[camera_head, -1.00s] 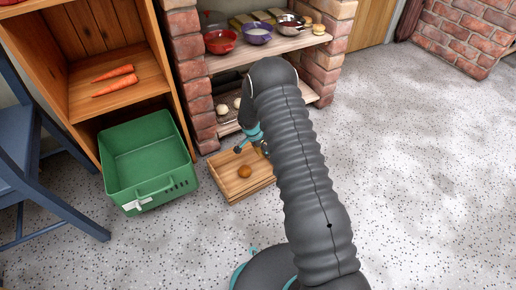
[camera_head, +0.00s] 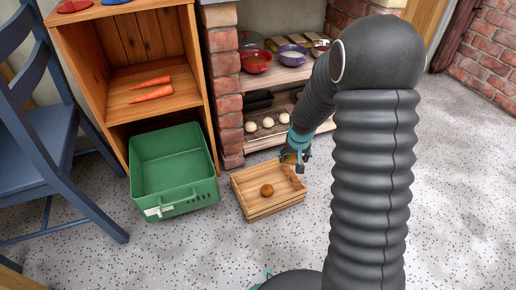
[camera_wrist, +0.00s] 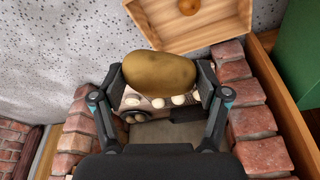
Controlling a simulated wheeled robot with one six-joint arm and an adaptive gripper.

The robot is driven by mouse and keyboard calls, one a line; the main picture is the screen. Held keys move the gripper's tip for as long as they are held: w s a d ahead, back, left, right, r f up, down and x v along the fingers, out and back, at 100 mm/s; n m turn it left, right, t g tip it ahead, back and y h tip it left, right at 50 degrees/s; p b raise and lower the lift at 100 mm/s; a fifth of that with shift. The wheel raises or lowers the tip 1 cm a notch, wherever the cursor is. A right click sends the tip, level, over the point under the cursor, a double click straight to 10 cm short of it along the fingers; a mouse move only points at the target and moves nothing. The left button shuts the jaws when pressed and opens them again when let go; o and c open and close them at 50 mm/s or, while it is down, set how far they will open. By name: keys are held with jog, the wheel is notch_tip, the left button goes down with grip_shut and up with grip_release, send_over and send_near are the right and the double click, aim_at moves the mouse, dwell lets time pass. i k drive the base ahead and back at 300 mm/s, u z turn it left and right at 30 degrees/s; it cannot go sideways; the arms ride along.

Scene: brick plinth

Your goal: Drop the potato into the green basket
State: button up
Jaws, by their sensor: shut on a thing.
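My gripper (camera_head: 294,157) is shut on a brown potato (camera_wrist: 160,76), held between its two fingers in the wrist view. In the head view the gripper hangs just above the right rear part of the wooden crate, and the potato (camera_head: 290,157) is small and partly hidden there. The green basket (camera_head: 174,204) stands on the floor left of the crate, and its visible inside is empty. A green surface shows at the right edge of the wrist view (camera_wrist: 298,60).
The wooden crate (camera_head: 283,206) holds a round orange-brown item (camera_head: 267,191). A brick plinth (camera_head: 229,108) has shelves with bowls and several pale round pieces (camera_head: 268,122). A wooden cabinet with carrots (camera_head: 152,93) stands behind the basket. A blue chair (camera_head: 42,165) is at left.

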aim_at(183, 181)
jog(key=u, duration=0.5)
jog(key=k, duration=0.6)
jog(key=u, duration=1.25)
jog(key=i, duration=0.95)
jog(key=z, duration=0.6)
jog(key=i, duration=0.45)
jog(key=z, duration=0.55)
